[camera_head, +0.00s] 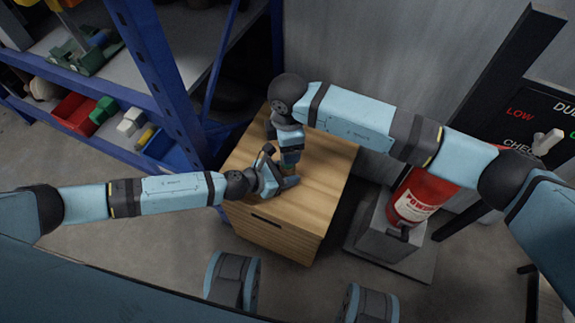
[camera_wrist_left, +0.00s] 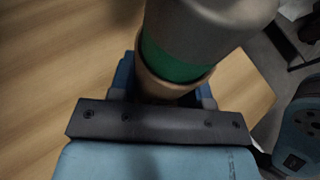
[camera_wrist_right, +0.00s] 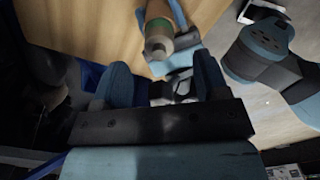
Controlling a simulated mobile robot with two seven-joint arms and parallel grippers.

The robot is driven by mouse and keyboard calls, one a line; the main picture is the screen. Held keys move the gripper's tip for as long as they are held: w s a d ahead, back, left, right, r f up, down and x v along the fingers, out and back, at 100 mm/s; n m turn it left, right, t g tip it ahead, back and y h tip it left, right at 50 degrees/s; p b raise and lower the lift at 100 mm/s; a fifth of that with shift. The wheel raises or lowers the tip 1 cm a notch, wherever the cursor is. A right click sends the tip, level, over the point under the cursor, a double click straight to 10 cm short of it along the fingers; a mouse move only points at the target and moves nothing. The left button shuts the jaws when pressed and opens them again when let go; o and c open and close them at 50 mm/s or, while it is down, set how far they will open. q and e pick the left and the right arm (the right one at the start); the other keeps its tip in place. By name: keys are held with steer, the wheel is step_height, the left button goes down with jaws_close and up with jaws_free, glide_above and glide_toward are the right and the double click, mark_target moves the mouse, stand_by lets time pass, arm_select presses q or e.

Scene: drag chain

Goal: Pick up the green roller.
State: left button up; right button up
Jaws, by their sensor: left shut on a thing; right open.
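The green roller (camera_wrist_left: 178,62) shows large in the left wrist view, with a grey part, a green band and a tan part. My left gripper (camera_wrist_left: 165,85) is shut on its tan part. In the head view my left gripper (camera_head: 282,184) is low over the wooden cabinet top, and the roller is mostly hidden there. The roller (camera_wrist_right: 159,30) also shows in the right wrist view, just beyond my right gripper's fingers. My right gripper (camera_wrist_right: 162,78) is open and empty, with its fingers apart. In the head view it is directly behind the left one, close to the roller.
The wooden cabinet (camera_head: 260,240) has bare top around the grippers. A blue shelf (camera_head: 165,80) with a red bin (camera_head: 73,113) stands at left. A red extinguisher (camera_head: 420,195) stands in a grey stand at right. A wall is behind.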

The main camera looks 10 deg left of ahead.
mark_target(287, 167)
step_height(287, 167, down, 4)
steer(key=shift+f, duration=0.1)
jaws_close()
